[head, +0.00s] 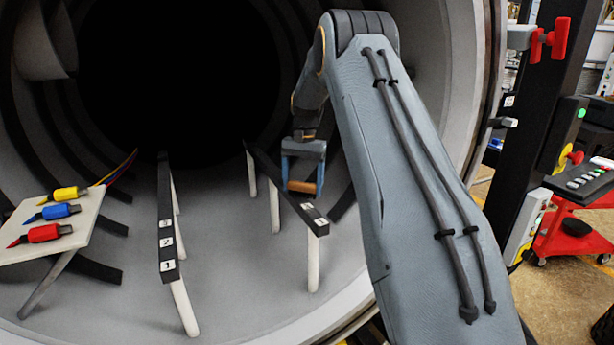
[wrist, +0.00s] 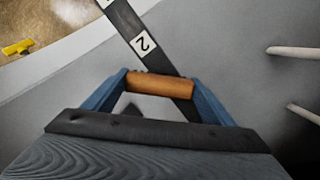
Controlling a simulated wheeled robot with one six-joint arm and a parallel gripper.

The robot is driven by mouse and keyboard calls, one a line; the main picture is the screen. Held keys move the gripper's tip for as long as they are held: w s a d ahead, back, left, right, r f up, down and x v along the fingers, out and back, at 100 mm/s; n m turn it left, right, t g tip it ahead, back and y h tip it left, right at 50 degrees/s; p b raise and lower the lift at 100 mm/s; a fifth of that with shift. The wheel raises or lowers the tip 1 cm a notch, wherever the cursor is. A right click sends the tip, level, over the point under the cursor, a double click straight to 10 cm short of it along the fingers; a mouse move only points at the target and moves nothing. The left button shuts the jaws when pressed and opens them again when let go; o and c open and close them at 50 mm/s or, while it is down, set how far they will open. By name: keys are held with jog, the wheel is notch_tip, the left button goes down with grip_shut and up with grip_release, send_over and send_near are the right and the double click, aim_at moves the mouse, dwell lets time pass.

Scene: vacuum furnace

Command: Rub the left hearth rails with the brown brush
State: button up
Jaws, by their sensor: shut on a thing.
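The left hearth rail (head: 167,225) is a dark bar on white posts inside the round furnace, with white number labels at its near end. The right rail (head: 280,183) is a similar dark bar. My gripper (head: 303,176) has blue fingers shut on the brown brush (head: 302,187), over or close beside the right rail. In the wrist view the brush (wrist: 160,84) lies crosswise between the fingers, and a dark rail (wrist: 128,22) with a "2" label passes beneath it. I cannot tell whether the brush touches it. The brush's underside is hidden.
A pale side shelf (head: 60,240) at the left carries yellow (head: 64,193), blue (head: 60,211) and red (head: 42,234) handled tools. The furnace wall (head: 455,90) curves at right. A red cart (head: 575,235) stands outside. Floor between the rails is clear.

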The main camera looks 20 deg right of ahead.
jog(key=shift+d, duration=0.5)
jog(key=r, duration=0.1)
jog(key=r+p, duration=0.1)
jog(key=r, duration=0.1)
jog(key=shift+a+r, duration=0.2)
jog(key=shift+r, duration=0.05)
jog(key=shift+r+p, duration=1.1)
jog(key=shift+r, duration=1.25)
jog(key=shift+s, duration=0.1)
